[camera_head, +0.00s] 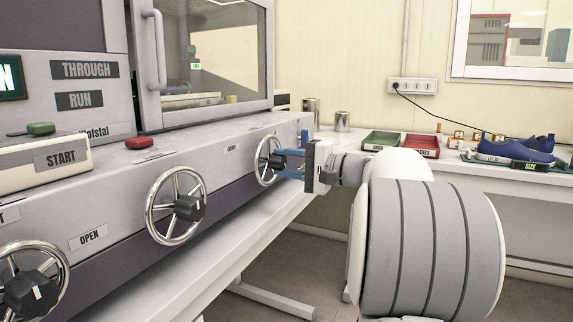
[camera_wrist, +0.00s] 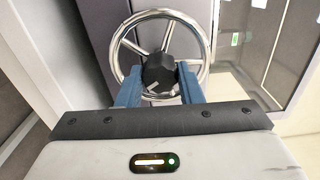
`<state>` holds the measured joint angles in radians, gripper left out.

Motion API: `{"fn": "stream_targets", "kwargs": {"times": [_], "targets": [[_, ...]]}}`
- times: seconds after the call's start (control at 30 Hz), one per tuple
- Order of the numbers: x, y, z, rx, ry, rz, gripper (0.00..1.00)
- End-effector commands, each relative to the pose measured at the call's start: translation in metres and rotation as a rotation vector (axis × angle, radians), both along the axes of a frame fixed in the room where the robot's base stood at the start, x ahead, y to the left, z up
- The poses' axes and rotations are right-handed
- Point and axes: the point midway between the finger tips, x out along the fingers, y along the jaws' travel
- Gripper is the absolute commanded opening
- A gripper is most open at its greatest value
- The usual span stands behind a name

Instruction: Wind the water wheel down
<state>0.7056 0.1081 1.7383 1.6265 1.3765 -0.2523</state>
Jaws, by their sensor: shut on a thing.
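The wheel at my gripper is a chrome handwheel (camera_head: 263,162) with a dark hub, on the far right of the machine's front. It also shows in the wrist view (camera_wrist: 203,42), with a light mark on its black hub (camera_wrist: 158,72). My gripper (camera_head: 279,160) has blue fingers, which sit on either side of the hub in the wrist view (camera_wrist: 158,85). It is shut on the hub. A small label beside this wheel is too small to read in the head view.
Two more handwheels, a middle one (camera_head: 176,206) and a near one (camera_head: 32,287), stand along the machine front. An "OPEN" label (camera_head: 88,237) lies between them. A bench with a green tray (camera_head: 382,140), a red tray (camera_head: 421,146) and blue shoes (camera_head: 500,148) stands behind my arm.

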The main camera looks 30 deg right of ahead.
Motion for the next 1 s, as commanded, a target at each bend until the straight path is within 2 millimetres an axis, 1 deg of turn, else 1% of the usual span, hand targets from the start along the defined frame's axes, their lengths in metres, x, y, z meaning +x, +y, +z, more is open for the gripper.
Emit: {"fn": "stream_targets", "kwargs": {"times": [0.07, 0.1, 0.33, 0.57, 0.67, 0.77, 1.0], "targets": [[0.000, 0.000, -0.001, 0.000, 0.001, 0.001, 0.10], [0.000, 0.000, -0.001, 0.000, 0.001, 0.001, 0.35], [0.000, 0.000, 0.000, 0.002, 0.001, 0.000, 0.54], [0.000, 0.000, 0.000, 0.002, 0.001, 0.000, 0.55], [-0.005, -0.004, 0.000, 0.002, 0.001, -0.001, 0.55], [-0.016, -0.014, 0.001, 0.002, 0.001, -0.004, 0.55], [-0.048, -0.039, 0.001, 0.002, 0.002, -0.004, 0.55]]}}
